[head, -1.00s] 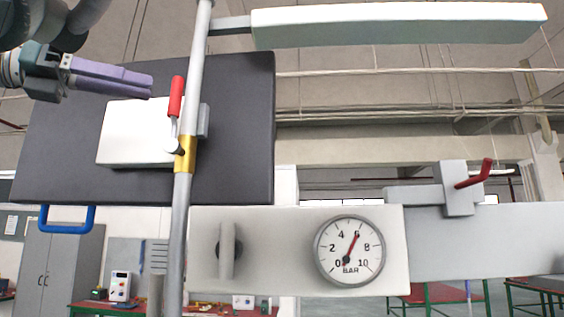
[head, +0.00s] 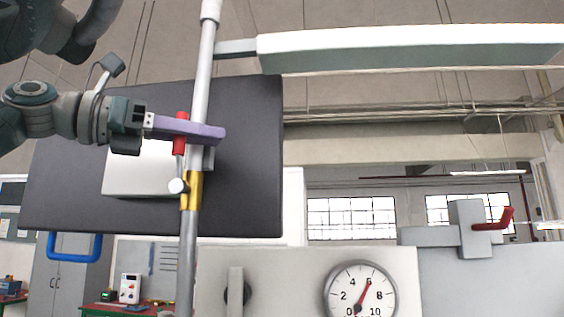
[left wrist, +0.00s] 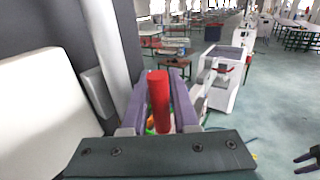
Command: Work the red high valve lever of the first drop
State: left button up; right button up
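The red lever (head: 179,147) stands upright on the yellow valve body (head: 191,190) of the grey vertical pipe (head: 188,250). My left gripper (head: 215,134) reaches in from the left at the lever's height. One purple finger crosses in front of the lever, with red showing above and below it. In the left wrist view the red lever (left wrist: 158,100) stands between the two purple fingers (left wrist: 160,95), which are apart, with a small gap seen beside it. Firm contact cannot be made out. A dark two-pronged shape (left wrist: 308,158) at that view's right edge may be my right gripper.
A dark panel with a white box (head: 140,172) lies close behind the lever. A pressure gauge (head: 361,292) is lower right, and another red lever (head: 493,220) sits on a grey block at right. A white beam (head: 410,48) runs above. A blue handle (head: 74,247) hangs below the panel.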

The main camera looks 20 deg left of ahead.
pick_arm(q)
grip_shut()
dwell(1.2)
